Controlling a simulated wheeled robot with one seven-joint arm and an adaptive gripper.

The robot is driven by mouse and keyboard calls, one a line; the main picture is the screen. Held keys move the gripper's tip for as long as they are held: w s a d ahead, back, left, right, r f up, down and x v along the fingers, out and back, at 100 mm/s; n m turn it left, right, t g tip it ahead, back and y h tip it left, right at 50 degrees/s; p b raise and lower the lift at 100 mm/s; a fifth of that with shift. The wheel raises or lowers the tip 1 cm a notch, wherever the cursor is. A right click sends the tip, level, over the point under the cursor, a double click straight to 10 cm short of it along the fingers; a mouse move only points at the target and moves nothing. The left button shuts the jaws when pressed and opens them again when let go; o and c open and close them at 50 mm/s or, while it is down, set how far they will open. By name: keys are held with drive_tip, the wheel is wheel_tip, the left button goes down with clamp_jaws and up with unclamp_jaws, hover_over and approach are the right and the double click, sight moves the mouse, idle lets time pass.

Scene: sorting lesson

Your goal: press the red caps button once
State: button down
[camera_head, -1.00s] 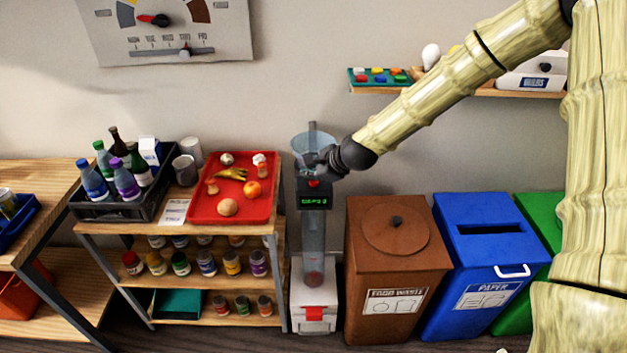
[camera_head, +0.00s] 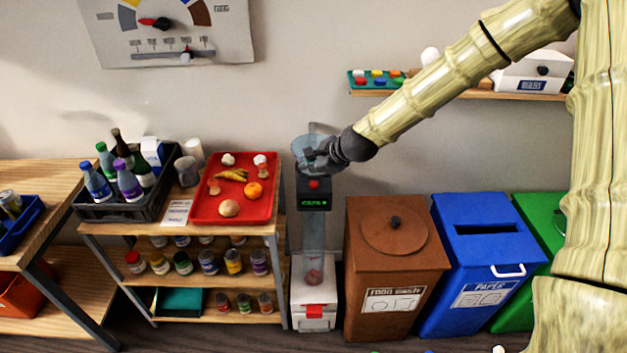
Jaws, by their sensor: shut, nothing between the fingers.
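The red caps button (camera_head: 314,184) is a small round red knob on the dark front of the caps machine, just above a green-lit display (camera_head: 314,203) whose text is too small to read. The machine has a clear funnel on top, a clear tube (camera_head: 313,240) below with something reddish at its bottom, and a white base (camera_head: 313,297) with a red flap. My gripper (camera_head: 312,165) is shut and empty, in front of the funnel and a little above the button. The button shows uncovered below it. I cannot tell the exact gap in depth.
A shelf unit left of the machine bears a red tray (camera_head: 262,206) of food and a black crate (camera_head: 107,210) of bottles. Right of it stand a brown food waste bin (camera_head: 392,290), a blue paper bin (camera_head: 482,260) and a green bin. A wall shelf (camera_head: 480,93) is above.

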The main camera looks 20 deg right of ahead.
drive_tip(key=shift+r+p, duration=0.6)
drive_tip(key=shift+r, duration=0.6)
